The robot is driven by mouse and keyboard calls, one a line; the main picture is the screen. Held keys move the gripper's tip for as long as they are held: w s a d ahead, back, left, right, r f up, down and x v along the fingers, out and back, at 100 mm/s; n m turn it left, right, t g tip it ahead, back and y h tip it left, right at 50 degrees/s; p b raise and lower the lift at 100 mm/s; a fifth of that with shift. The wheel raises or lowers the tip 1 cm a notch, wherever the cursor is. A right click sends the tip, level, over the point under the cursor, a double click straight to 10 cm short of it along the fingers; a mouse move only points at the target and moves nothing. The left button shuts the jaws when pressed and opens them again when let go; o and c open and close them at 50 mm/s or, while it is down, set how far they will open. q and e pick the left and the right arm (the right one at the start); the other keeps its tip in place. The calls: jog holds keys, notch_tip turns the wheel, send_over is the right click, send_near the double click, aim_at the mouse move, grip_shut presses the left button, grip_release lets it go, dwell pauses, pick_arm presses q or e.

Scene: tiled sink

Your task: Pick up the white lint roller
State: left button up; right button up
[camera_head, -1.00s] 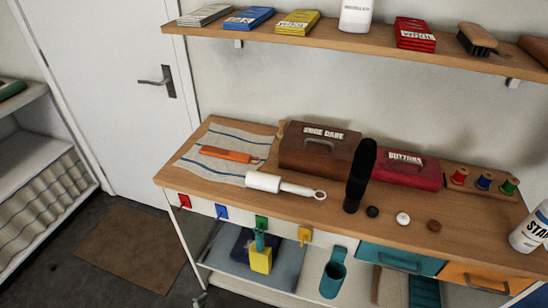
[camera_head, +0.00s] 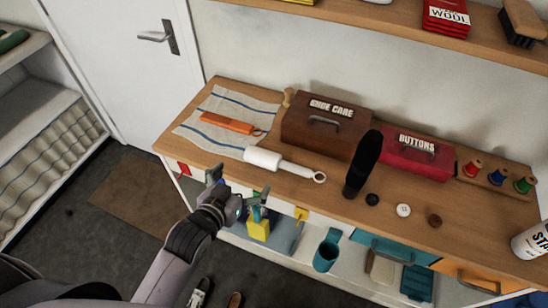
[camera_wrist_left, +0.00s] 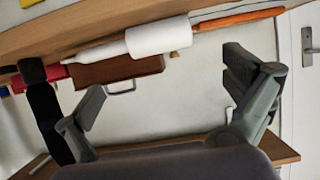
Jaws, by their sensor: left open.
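The white lint roller (camera_head: 264,158) lies on the wooden worktop with its white handle and ring end pointing right. Its roll end rests at the edge of a striped cloth (camera_head: 212,143). My left gripper (camera_head: 229,187) is in front of the worktop's front edge, below and left of the roller, apart from it. In the left wrist view the lint roller (camera_wrist_left: 158,38) shows near the top, beyond my open, empty fingers (camera_wrist_left: 165,95). My right gripper is in neither current view.
An orange-handled tool (camera_head: 226,122) lies on the cloth behind the roller. A brown shoe care box (camera_head: 325,127), a red buttons box (camera_head: 416,155) and a dark upright object (camera_head: 363,163) stand right.

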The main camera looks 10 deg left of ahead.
aim_at(260, 159)
pick_arm(q)
jog(key=x, duration=0.4)
jog(key=shift+w+p, duration=0.25)
jog(key=shift+p, duration=0.1)
jog(key=p+x, duration=0.1)
jog(key=x, duration=0.3)
jog(key=shift+w+d+f, duration=0.15)
jog(key=shift+w+f, duration=0.15)
jog(key=shift+w, duration=0.05)
pick_arm(e)
jog(key=shift+w+d+r, duration=0.2)
jog(key=shift+w+r, duration=0.15)
jog(key=shift+r, duration=0.25)
jog(key=shift+w+d+r, duration=0.2)
jog(key=shift+w+r, duration=0.1)
jog(key=shift+r, duration=0.3)
pick_arm(q)
jog(key=shift+c, duration=0.5)
jog(key=c, duration=1)
pick_arm(e)
jog(key=shift+s+a, duration=0.1)
jog(key=shift+a, duration=0.1)
pick_arm(q)
jog(key=shift+r, duration=0.15)
